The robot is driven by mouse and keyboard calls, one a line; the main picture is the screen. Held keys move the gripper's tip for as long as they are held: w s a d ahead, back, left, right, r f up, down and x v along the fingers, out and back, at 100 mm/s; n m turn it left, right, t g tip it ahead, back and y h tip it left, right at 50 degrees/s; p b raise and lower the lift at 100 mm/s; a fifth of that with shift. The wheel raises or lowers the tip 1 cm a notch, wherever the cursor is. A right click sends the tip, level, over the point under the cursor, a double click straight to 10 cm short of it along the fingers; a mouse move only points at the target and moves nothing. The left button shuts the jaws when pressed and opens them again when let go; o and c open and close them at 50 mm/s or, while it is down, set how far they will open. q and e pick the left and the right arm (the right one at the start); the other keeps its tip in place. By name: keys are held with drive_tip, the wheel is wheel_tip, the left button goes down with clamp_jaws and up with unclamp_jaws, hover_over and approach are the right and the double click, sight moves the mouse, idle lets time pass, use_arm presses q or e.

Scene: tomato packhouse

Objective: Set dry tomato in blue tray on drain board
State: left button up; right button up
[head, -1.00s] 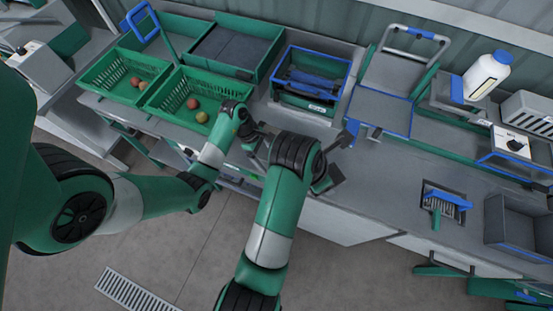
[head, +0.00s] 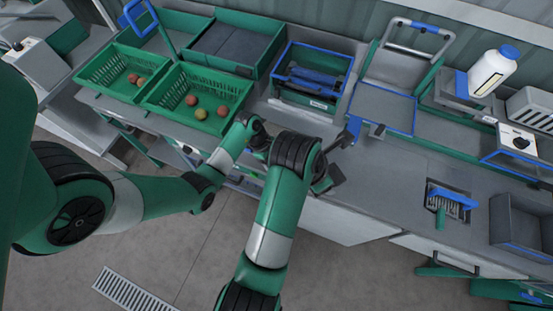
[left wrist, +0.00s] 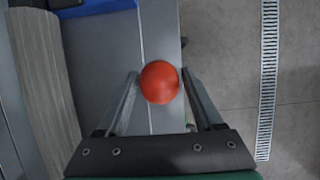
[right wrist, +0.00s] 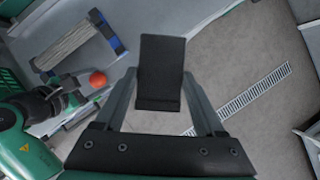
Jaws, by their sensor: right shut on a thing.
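The tomato also shows in the right wrist view (right wrist: 98,79), at the left gripper's tips. In the head view my left gripper (head: 262,142) is partly hidden by my right arm. My right gripper (right wrist: 160,100) is shut on a black rectangular block (right wrist: 162,65), held over the bench front and floor. A shallow blue-rimmed tray (head: 411,118) lies on the bench, right of the blue-rimmed bin (head: 320,101). Whether the tomato is dry cannot be told.
Green crates (head: 178,116) with several tomatoes stand at the left. A white bottle (head: 492,74) and a boxed dial unit (head: 516,142) stand at the right. The bench between tray and brush is mostly clear.

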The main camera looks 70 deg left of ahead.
use_arm(q)
drive_tip(key=c, duration=0.7)
